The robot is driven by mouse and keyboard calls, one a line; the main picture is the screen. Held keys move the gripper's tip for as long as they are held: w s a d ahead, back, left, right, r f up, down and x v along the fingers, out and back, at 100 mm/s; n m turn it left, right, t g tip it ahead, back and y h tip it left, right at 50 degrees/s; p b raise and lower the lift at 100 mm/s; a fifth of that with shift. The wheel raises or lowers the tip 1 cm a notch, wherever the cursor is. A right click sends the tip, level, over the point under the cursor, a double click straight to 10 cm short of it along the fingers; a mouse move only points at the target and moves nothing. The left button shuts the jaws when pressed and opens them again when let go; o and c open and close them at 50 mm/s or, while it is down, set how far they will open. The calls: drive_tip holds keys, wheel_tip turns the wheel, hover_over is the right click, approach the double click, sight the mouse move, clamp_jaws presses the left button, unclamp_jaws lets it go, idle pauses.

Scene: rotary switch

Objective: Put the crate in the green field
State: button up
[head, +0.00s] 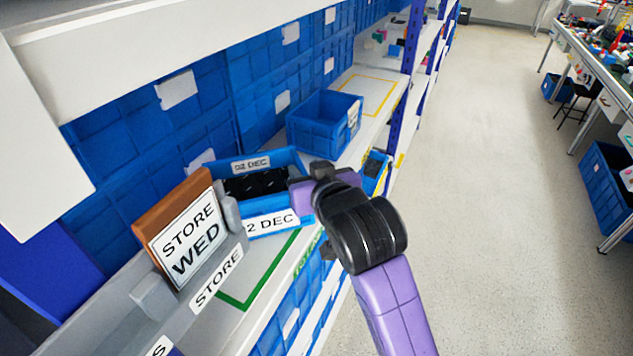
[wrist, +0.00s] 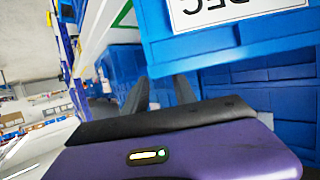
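The blue crate (head: 270,222) has "02 DEC" labels and dark contents. It stands on the shelf at the far part of the green-outlined field (head: 237,304); its hidden base leaves unclear how much lies inside the outline. My gripper (head: 300,195) is at the crate's right side and covers part of it in the head view. In the wrist view the crate (wrist: 225,45) fills the upper right, its label upside down. The dark fingers (wrist: 155,95) show below the crate, in front of other blue surfaces. Their gap and any contact with the crate are unclear.
A grey holder with a brown-backed "STORE WED" sign (head: 185,240) stands at the near left. Another blue crate (head: 322,125) stands farther along the shelf, before a yellow-outlined field (head: 372,90). A blue post (head: 402,90) rises beyond.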

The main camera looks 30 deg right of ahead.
drive_tip(key=v, duration=0.8)
drive_tip(key=s+a+f+n+y, duration=0.1)
drive_tip(key=s+a+f+y, duration=0.1)
drive_tip(key=s+f, duration=1.3)
drive_tip(key=s+t, duration=0.1)
drive_tip(key=s, duration=1.8)
drive_tip(key=shift+s+d+n, duration=0.2)
drive_tip(key=shift+d+n, duration=0.15)
drive_tip(key=shift+n, duration=0.05)
drive_tip(key=shift+f, duration=0.1)
